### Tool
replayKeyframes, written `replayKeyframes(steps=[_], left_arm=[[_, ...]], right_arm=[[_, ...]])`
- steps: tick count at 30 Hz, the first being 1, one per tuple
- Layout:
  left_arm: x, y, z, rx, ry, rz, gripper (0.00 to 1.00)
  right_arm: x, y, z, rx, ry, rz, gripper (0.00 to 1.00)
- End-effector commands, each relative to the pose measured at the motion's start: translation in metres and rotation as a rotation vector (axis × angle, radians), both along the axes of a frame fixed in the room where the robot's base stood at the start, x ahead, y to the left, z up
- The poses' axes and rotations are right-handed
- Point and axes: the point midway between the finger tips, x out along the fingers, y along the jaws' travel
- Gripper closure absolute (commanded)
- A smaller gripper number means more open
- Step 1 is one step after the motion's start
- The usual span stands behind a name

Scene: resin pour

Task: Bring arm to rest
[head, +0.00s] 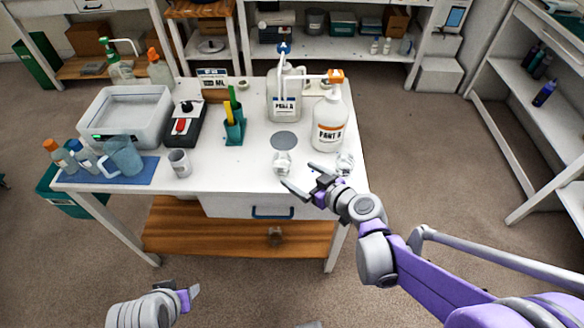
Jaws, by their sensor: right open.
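My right gripper (299,177) is open, its two fingers spread, near the front right part of the white table (215,185). Nothing shows between its fingers. Two small white cups, one (282,163) just beyond the fingers and one (345,163) to the right, stand near it; I cannot tell whether it touches either. My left gripper (180,292) is low at the bottom left, in front of the table and apart from it. Its jaw opening cannot be made out.
A Part A jug (285,100) and a Part B bottle (329,125), both with pumps, stand beyond my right gripper. Shelving (520,110) stands at right; floor between is clear.

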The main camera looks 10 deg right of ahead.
Motion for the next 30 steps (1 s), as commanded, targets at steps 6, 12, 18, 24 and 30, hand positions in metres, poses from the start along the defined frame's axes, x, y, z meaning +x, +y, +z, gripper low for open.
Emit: replayKeyframes(steps=[6, 12, 18, 24, 30], left_arm=[[0.000, 0.000, 0.002, 0.000, -0.001, 0.000, 0.50], [0.000, 0.000, 0.002, 0.000, -0.001, 0.000, 0.50], [0.000, 0.000, 0.002, 0.000, -0.001, 0.000, 0.50], [0.001, 0.000, 0.007, 0.000, -0.002, 0.000, 0.50], [0.005, 0.000, 0.035, 0.000, -0.012, 0.000, 0.50]], right_arm=[[-0.010, -0.004, 0.004, 0.000, 0.000, 0.000, 0.00], [-0.010, -0.004, 0.004, 0.000, 0.000, 0.000, 0.00], [-0.010, -0.004, 0.004, 0.000, 0.000, 0.000, 0.00], [-0.017, 0.001, 0.009, 0.002, 0.035, 0.008, 0.00], [-0.071, 0.023, 0.025, -0.004, 0.281, 0.007, 0.00]])
